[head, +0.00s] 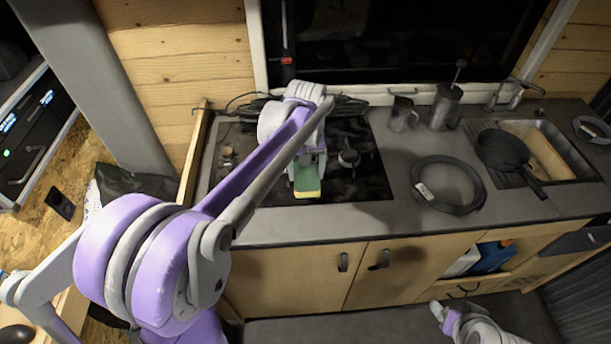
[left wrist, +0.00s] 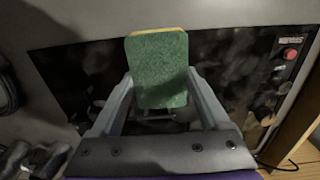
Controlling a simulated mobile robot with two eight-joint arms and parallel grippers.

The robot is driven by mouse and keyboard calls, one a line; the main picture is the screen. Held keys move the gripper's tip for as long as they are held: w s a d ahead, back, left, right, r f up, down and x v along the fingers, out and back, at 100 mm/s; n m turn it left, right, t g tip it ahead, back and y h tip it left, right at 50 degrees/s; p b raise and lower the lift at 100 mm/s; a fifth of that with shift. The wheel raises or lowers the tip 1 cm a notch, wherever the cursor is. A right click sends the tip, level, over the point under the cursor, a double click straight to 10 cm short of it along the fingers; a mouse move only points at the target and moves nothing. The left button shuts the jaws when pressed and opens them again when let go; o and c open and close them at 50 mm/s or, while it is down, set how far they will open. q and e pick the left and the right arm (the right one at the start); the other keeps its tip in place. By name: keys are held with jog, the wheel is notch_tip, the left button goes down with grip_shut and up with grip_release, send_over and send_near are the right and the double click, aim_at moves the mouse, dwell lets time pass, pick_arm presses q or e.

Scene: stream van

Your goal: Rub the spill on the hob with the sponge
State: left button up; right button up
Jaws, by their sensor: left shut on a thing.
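The sponge (head: 307,182), green on its broad face with a yellow edge, is held in my left gripper (head: 306,165) over the front middle of the black hob (head: 356,187). In the left wrist view the sponge (left wrist: 160,70) sits between the two grey fingers, which are shut on it. I cannot tell whether the sponge touches the glass. The hob (left wrist: 232,85) shows mottled grey smears on both sides of the sponge; I cannot make out the spill's edges. My arm hides part of the hob. My right gripper (head: 441,312) is low at the right, its jaws unclear.
A burner (head: 348,158) stands on the hob right of the sponge. A coiled grey hose (head: 447,185) lies on the counter farther right. A moka pot (head: 403,114), a press pot (head: 445,106) and a black pan (head: 503,150) by the sink stand beyond. Bare counter lies along the front.

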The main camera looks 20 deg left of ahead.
pick_arm(q)
jog(key=shift+r+p, duration=0.45)
jog(key=shift+r, duration=1)
